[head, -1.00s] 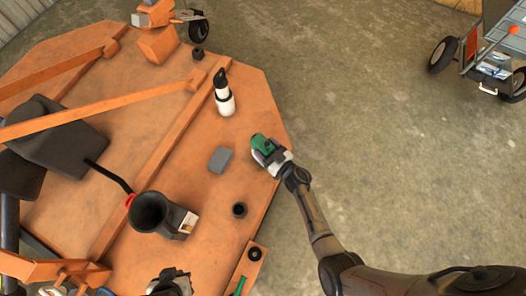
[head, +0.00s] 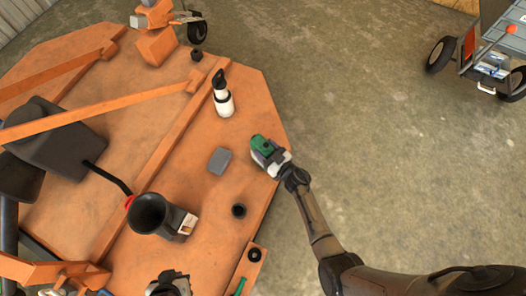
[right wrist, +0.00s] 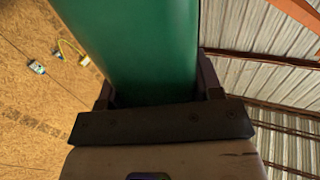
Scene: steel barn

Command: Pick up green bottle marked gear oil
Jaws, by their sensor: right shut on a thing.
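The green bottle (head: 259,144) is at the right edge of the orange deck in the head view, seen from above. My right gripper (head: 268,153) is shut on it. In the right wrist view the green bottle (right wrist: 150,50) fills the space between the fingers of my right gripper (right wrist: 158,95). Its label is not visible. I cannot tell whether its base touches the deck. My left gripper (head: 170,284) is at the bottom of the head view, cut off by the edge, and its fingers are unclear.
Orange bars cross the left side. A cart (head: 495,50) stands at the upper right. The floor between is clear.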

